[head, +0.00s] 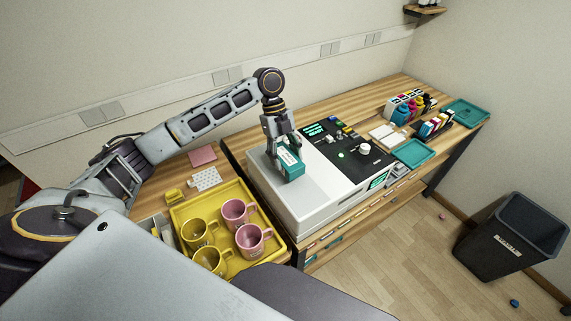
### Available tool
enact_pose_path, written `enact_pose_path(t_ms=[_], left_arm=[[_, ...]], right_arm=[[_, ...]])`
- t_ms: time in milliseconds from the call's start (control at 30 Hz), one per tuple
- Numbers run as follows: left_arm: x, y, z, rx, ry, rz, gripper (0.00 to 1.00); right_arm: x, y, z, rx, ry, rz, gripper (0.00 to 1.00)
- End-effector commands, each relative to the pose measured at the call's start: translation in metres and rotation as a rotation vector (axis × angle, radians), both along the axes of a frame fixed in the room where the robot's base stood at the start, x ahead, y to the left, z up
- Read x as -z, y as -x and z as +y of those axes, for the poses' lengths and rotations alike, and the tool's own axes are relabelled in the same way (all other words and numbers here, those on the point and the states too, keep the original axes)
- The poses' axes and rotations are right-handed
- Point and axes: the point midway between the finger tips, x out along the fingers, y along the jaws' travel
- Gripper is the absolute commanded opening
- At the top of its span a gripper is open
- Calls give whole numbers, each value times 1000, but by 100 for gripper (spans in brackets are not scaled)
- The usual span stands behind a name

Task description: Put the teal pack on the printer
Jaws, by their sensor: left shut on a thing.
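The teal pack (292,171) is a small teal box with a pale label on its top. My left gripper (284,150) is shut on it from above. The pack is over the light grey top of the printer (257,181), left of the black control panel. I cannot tell whether its underside touches the printer top. My right gripper is not in view.
A yellow tray (178,213) with yellow and pink mugs stands left of the printer. A dark bin (509,238) stands on the floor. The printer's front top is clear.

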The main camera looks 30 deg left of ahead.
Motion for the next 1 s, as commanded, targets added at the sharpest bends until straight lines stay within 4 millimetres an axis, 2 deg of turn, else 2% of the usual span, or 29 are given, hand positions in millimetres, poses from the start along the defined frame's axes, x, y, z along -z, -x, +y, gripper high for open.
enact_pose_path(t_ms=[167,500,967,1000], left_arm=[[7,0,0,0,0,1,15],[36,0,0,1,1,-1,15],[39,0,0,1,1,-1,15],[40,0,0,1,0,0,54]], right_arm=[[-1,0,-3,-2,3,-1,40],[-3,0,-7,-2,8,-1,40],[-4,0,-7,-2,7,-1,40],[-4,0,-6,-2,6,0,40]])
